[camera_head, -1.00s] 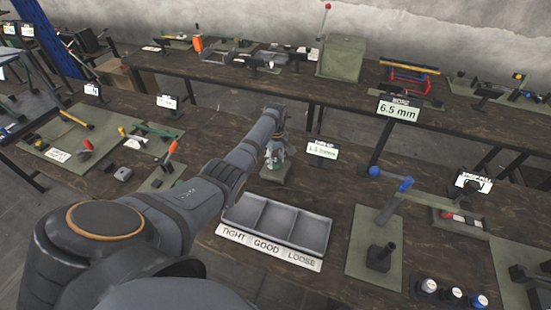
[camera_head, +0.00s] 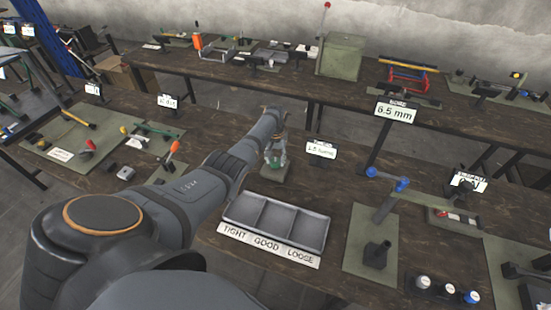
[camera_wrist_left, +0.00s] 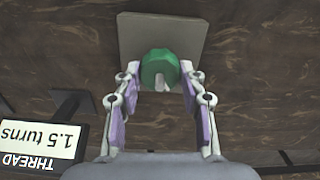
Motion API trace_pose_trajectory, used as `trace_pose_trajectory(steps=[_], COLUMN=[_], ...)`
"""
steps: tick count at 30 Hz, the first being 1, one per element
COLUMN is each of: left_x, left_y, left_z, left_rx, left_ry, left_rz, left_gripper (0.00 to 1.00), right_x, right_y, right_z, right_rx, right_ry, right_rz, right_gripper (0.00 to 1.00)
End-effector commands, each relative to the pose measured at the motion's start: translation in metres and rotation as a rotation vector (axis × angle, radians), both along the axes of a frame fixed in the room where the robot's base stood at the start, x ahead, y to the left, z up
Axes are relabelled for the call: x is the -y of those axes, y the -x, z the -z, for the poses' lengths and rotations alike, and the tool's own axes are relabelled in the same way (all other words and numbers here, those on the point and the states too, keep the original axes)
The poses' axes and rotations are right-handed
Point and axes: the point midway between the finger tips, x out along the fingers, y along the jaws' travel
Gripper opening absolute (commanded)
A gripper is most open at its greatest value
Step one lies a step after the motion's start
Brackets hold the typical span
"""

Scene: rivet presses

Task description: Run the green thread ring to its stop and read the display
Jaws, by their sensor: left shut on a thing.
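The green thread ring (camera_wrist_left: 160,68) sits over a grey block (camera_wrist_left: 140,32) in the left wrist view, with a small pale pin at its near side. My left gripper (camera_wrist_left: 160,84) has its two fingers on either side of the ring, shut on it. In the head view the left gripper (camera_head: 275,155) is beyond the tray, and the ring (camera_head: 274,161) is partly hidden between its fingers. The display (camera_wrist_left: 40,138) reads "THREAD 1.5 turns", upside down in the wrist view. It also stands right of the gripper in the head view (camera_head: 321,149). My right gripper is not in view.
A three-part tray (camera_head: 277,222) labelled TIGHT, GOOD, LOOSE lies in front of the gripper. Another display (camera_head: 396,110) reads 6.5 mm. Several capped cylinders (camera_head: 447,290) stand at the front right.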

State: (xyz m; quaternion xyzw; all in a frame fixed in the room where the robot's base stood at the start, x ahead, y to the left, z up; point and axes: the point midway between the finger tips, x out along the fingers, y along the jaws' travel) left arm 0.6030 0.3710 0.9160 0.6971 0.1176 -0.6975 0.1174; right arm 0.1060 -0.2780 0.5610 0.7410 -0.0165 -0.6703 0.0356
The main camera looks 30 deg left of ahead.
Motion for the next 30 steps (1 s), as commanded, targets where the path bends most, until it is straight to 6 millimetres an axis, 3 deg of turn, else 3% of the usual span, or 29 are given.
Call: trace_pose_trajectory(steps=[18,30], left_x=[0.0012,0.0013], left_y=[-0.0004,-0.0003], left_z=[-0.0004,-0.0003], left_rx=[0.001,0.001], left_ry=[0.001,0.000], left_rz=[0.541,0.714], left_gripper=[0.09,0.10], right_x=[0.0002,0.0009], right_y=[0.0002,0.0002], right_z=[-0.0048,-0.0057], right_rx=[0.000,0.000], right_ry=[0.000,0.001], right_rz=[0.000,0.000], right_gripper=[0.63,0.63])
